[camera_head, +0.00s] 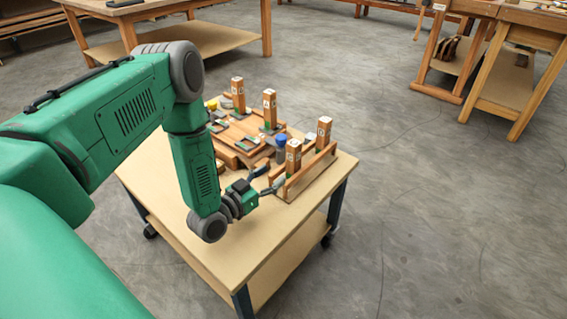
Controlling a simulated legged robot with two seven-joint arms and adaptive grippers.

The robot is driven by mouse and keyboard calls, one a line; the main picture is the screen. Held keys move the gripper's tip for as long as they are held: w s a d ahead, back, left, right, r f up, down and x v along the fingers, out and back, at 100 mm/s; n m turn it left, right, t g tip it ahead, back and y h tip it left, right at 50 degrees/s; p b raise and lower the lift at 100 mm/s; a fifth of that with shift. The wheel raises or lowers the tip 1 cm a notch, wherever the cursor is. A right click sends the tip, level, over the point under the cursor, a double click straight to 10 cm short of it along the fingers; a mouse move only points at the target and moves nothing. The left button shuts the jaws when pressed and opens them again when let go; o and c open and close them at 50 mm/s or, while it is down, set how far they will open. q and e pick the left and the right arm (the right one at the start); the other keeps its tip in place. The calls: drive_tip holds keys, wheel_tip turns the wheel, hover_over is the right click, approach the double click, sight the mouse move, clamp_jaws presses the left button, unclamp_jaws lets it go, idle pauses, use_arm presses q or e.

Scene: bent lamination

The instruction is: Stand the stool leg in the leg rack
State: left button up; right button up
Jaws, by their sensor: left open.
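Several square wooden stool legs with pale tops and green marks stand upright on the table. Two of them, a near leg (293,158) and a far leg (323,134), stand at a wooden rack (308,176) with low rails at the table's right side. Another leg (269,108) and a leg farther back (238,96) stand beside the flat wooden pieces. My left gripper (268,179) is open and empty, just left of the rack and low over the table. Its fingers point toward the near leg, apart from it as far as I can tell. My right gripper is out of view.
The wheeled table (258,236) has bare room at its front. A blue-capped container (281,146) stands left of the rack. Flat wooden pieces (241,132) and a small yellow item (212,105) lie behind my arm. Other workbenches stand farther off across open floor.

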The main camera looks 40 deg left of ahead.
use_arm(q)
drive_tip(key=shift+s+a, duration=0.15)
drive_tip(key=shift+s, duration=1.05)
drive_tip(key=s+d+f+g, duration=0.1)
drive_tip(key=d, duration=0.1)
drive_tip(key=d+f+g+p, duration=0.1)
drive_tip(key=d, duration=0.1)
drive_tip(key=s+d+g+p, duration=0.1)
drive_tip(key=d+g, duration=0.1)
drive_tip(key=shift+s+d+f, duration=0.1)
drive_tip(key=shift+s+f, duration=0.2)
drive_tip(key=shift+f, duration=0.1)
drive_tip(key=s+d+g, duration=0.1)
drive_tip(key=s+d+f+g+p, duration=0.1)
drive_tip(key=s+d+g, duration=0.1)
drive_tip(key=shift+s+f, duration=0.25)
drive_tip(key=shift+s, duration=0.05)
drive_tip(key=s+g, duration=0.1)
drive_tip(key=s, duration=0.1)
drive_tip(key=s+d+g+p, duration=0.1)
drive_tip(key=s, duration=0.1)
drive_tip(key=s+d+f+g, duration=0.1)
drive_tip(key=shift+s, duration=0.4)
drive_tip(key=s+r+g+y+p, duration=0.2)
drive_tip(key=s+g, duration=0.5)
drive_tip(key=s, duration=0.8)
drive_tip(key=shift+s+a+n, duration=0.25)
drive_tip(key=shift+a+n, duration=0.05)
drive_tip(key=shift+a, duration=0.15)
